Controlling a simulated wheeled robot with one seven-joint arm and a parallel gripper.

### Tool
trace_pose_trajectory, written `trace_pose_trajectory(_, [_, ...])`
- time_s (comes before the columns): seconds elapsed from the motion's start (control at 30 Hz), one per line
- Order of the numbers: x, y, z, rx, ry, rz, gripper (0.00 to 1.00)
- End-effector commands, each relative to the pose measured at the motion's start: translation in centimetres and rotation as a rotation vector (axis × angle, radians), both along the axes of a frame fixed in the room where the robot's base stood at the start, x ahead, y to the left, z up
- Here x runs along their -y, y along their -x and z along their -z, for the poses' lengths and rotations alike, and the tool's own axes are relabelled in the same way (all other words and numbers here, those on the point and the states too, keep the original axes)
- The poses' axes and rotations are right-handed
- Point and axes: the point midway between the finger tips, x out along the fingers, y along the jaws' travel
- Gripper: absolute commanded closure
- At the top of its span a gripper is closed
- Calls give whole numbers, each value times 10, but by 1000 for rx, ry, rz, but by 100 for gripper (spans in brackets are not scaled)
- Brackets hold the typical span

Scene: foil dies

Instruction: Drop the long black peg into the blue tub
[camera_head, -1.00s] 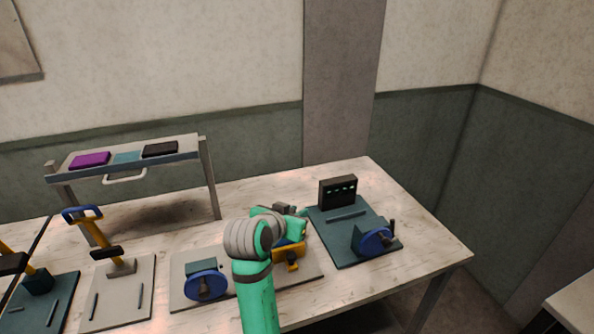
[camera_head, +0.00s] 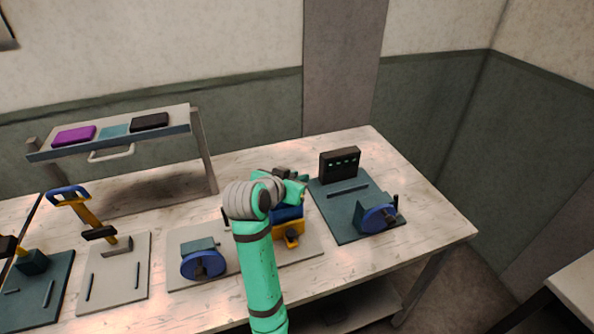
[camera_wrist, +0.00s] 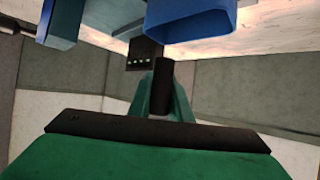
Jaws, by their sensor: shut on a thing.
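The long black peg (camera_wrist: 162,86) shows in the wrist view as a dark upright cylinder between the green fingers of my gripper (camera_wrist: 164,108), which is shut on it. The blue tub (camera_wrist: 190,20) is at the top of the wrist view, close beside the peg in the picture; the peg appears outside it. In the head view the blue tub (camera_head: 288,213) sits by a yellow part, partly hidden by my arm. My gripper (camera_head: 298,182) is above and behind it there. I cannot make out the peg in the head view.
A black box with green lights (camera_head: 340,164) stands on a dark green board (camera_head: 348,222) with a blue wheel (camera_head: 379,218). Another blue wheel (camera_head: 203,265) is left of my arm. A raised shelf (camera_head: 107,141) stands behind at left. The bench's right end is clear.

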Motion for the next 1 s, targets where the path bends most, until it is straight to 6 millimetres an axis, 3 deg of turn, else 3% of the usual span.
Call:
trace_pose_trajectory(0.37, [-1,0,5,0,0,-2,100])
trace_pose_trajectory(0.4, [-1,0,5,0,0,-2,80])
trace_pose_trajectory(0.5, [-1,0,5,0,0,-2,60])
trace_pose_trajectory(0.83, [-2,2,5,0,0,-2,60])
trace_pose_trajectory(1.0, [-10,16,-5,3,-1,-4,60])
